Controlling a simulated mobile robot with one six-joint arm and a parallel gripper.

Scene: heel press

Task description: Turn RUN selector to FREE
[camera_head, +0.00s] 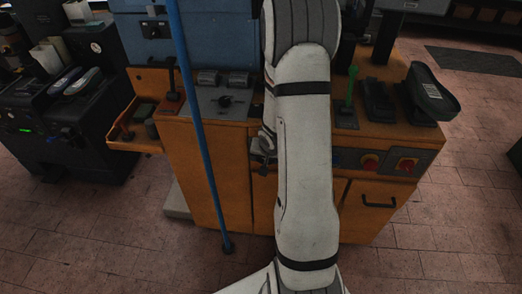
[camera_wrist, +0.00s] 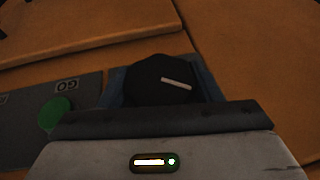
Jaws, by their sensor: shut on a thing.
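A black round selector knob (camera_wrist: 160,82) with a white pointer line sits on a blue plate (camera_wrist: 205,84) in the wrist view. The pointer line lies nearly level, sloping slightly down to the right. No RUN or FREE lettering can be read. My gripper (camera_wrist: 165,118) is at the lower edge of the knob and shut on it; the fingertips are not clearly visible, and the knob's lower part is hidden. In the head view my gripper (camera_head: 263,152) shows only partly at the front of the orange cabinet (camera_head: 190,165), and my arm hides the knob there.
A green button (camera_wrist: 54,113) beside an upside-down GO label (camera_wrist: 67,86) is left of the knob. An orange ledge (camera_wrist: 90,30) runs above it. Two red rotary switches (camera_head: 370,162) (camera_head: 406,165) are right of my arm. A blue pole (camera_head: 196,120) stands at the left.

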